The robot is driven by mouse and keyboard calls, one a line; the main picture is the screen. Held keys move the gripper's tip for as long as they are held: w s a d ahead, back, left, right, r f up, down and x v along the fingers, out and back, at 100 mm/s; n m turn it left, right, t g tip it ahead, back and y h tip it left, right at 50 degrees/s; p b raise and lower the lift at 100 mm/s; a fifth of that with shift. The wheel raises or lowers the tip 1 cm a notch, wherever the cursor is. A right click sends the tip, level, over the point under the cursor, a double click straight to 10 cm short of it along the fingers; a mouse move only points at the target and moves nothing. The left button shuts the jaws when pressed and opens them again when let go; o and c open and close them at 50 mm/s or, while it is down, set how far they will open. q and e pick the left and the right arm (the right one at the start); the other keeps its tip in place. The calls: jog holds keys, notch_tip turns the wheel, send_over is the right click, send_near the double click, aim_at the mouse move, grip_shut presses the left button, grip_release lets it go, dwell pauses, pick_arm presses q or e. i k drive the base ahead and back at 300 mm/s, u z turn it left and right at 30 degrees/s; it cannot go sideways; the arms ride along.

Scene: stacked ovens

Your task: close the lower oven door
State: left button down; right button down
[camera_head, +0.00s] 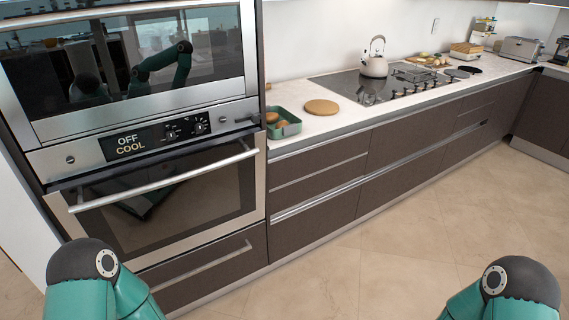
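The lower oven door (160,208) is a dark glass panel in a steel frame with a long bar handle (165,181) across its top. A dark strip shows between its top edge and the control panel (140,141). The door looks nearly upright, perhaps slightly ajar; I cannot tell how wide any gap is. Teal and black links of my arms show at the bottom left and bottom right corners, apart from the door. Neither gripper is in view.
The upper oven (130,65) is above, its glass reflecting my arm. A drawer (205,270) is below. To the right, a counter holds a green tray (291,128), a round board (322,107), a cooktop (345,85) and a kettle (374,63). The tiled floor (400,220) is clear.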

aim_at(154, 210)
jog(key=z, duration=0.65)
jog(key=k, duration=1.2)
jog(key=u, duration=1.15)
jog(key=i, duration=1.65)
jog(key=u, duration=0.05)
